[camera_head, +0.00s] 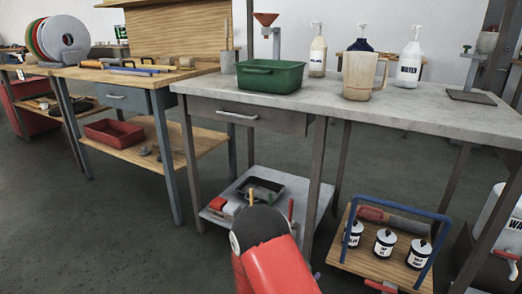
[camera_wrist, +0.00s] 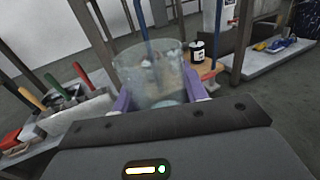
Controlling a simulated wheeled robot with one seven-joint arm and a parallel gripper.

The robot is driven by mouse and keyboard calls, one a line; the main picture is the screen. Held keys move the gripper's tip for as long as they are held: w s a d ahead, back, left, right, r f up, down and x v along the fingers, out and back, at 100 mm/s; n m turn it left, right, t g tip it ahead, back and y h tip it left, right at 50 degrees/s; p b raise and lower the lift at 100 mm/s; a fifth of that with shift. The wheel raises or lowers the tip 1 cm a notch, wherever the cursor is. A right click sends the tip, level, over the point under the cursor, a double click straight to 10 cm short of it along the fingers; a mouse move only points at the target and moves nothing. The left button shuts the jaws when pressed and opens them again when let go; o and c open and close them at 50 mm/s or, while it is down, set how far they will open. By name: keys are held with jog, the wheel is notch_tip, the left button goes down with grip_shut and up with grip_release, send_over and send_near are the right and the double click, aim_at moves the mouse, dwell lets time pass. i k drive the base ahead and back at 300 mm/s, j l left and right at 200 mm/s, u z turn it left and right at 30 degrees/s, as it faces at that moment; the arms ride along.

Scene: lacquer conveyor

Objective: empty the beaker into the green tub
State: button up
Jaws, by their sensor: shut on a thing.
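The green tub (camera_head: 270,77) stands on the grey workbench in the head view, near the bench's left end. A clear glass beaker (camera_wrist: 150,75) is in the wrist view. My gripper (camera_wrist: 158,94) is shut on the beaker, with a purple finger on either side of it. The beaker's mouth faces up in that picture; its true tilt is hard to judge. I cannot tell what is inside, as the background shows through the glass. The head view shows my red arm low in front of the bench, but neither gripper nor beaker.
On the workbench (camera_head: 420,108), a beige jug (camera_head: 358,78) stands right of the tub, with several pump bottles (camera_head: 410,64) behind. An orange funnel on a stand (camera_head: 266,20) is behind the tub. A blue-handled wooden carrier (camera_head: 355,255) with labelled cans is below, right of my arm.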

aim_at(279, 77)
jog(key=i+j+z, duration=0.1)
jog(key=j, duration=0.3)
jog(key=i+j, duration=0.15)
jog(key=j, duration=0.3)
jog(key=i+j+z, duration=0.15)
jog(key=j, duration=0.3)
jog(key=i+j+z, duration=0.1)
jog(key=j, duration=0.3)
